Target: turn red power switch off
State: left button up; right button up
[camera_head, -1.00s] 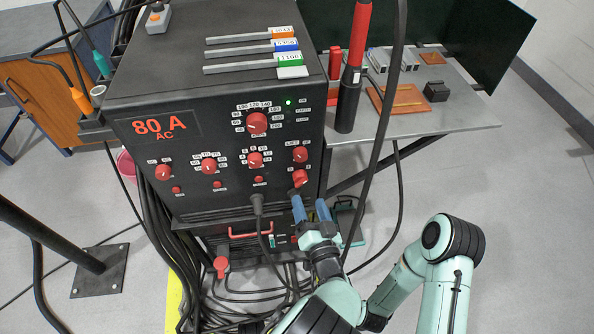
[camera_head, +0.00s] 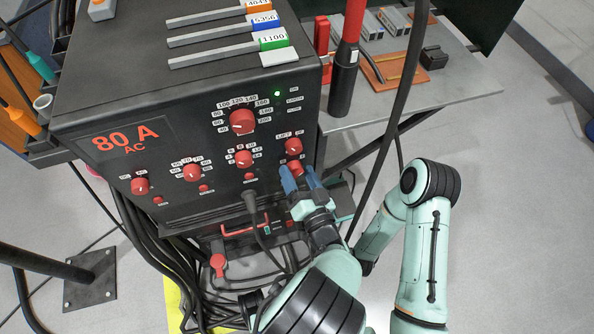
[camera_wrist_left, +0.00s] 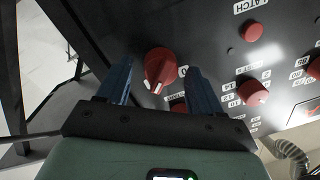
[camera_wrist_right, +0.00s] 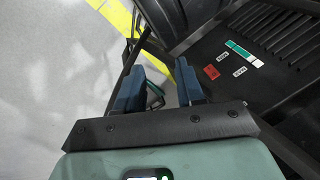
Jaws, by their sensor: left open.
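The machine's front panel (camera_head: 160,165) carries several red knobs. My left gripper (camera_head: 299,176) is open at the lower right knob (camera_head: 295,168), which its fingers partly cover. In the left wrist view, that red knob (camera_wrist_left: 160,68) with a white pointer mark lies between and just beyond the open fingertips (camera_wrist_left: 159,78). Another red knob (camera_wrist_left: 180,106) is partly hidden behind the gripper body. I cannot read which one is labelled as power. A green lamp (camera_head: 277,93) is lit. My right gripper (camera_wrist_right: 158,85) is open and empty near the machine's lower part; I cannot make it out in the head view.
A black cable (camera_head: 249,205) hangs from the panel left of my left gripper. A side table (camera_head: 440,100) with a red-and-black post (camera_head: 343,80) stands at right. Cables lie tangled on the floor below. A red handle (camera_head: 245,228) sits under the panel.

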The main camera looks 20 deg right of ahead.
pick_arm(q)
jog(key=c, duration=1.1)
jog(key=shift+o, duration=0.2)
